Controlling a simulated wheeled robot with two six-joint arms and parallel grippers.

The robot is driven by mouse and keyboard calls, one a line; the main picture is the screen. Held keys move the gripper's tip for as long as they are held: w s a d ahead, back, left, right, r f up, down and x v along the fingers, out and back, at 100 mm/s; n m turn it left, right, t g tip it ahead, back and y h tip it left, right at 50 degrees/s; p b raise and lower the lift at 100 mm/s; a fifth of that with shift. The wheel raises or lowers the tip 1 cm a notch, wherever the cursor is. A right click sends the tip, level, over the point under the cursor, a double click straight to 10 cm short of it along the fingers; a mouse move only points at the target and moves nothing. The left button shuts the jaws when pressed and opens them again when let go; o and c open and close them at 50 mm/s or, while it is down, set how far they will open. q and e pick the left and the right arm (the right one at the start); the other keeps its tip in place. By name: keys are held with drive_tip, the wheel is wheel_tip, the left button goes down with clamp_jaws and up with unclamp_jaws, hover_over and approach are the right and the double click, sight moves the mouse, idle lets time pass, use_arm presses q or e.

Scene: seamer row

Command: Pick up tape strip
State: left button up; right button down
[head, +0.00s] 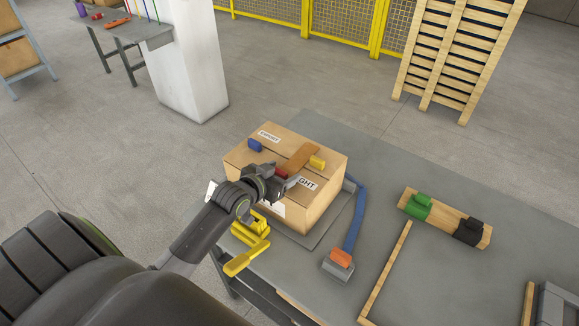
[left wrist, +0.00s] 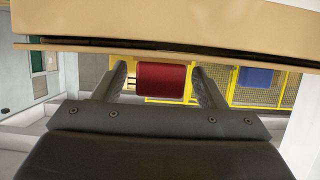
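A brown tape strip (head: 302,156) lies on top of the cardboard box (head: 318,210). A small red block (head: 281,172) is at its near end and a yellow block (head: 317,162) is beside it. My left gripper (head: 287,182) is low over the near edge of the box, close to the red block. In the left wrist view the gripper (left wrist: 161,85) is open, and the red block (left wrist: 161,92) shows between its fingers with a gap on each side. I cannot tell how far beyond the fingertips the block is. My right gripper is out of view.
A blue block (head: 254,145) sits on the box. Around it on the grey table (head: 400,185) are a yellow clamp-like tool (head: 250,243), a blue strap (head: 356,215) with an orange-and-grey end piece (head: 340,262), and a wooden rail (head: 450,217) with green and black pieces.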

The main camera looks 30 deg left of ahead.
use_arm(q)
drive_tip(key=c, duration=1)
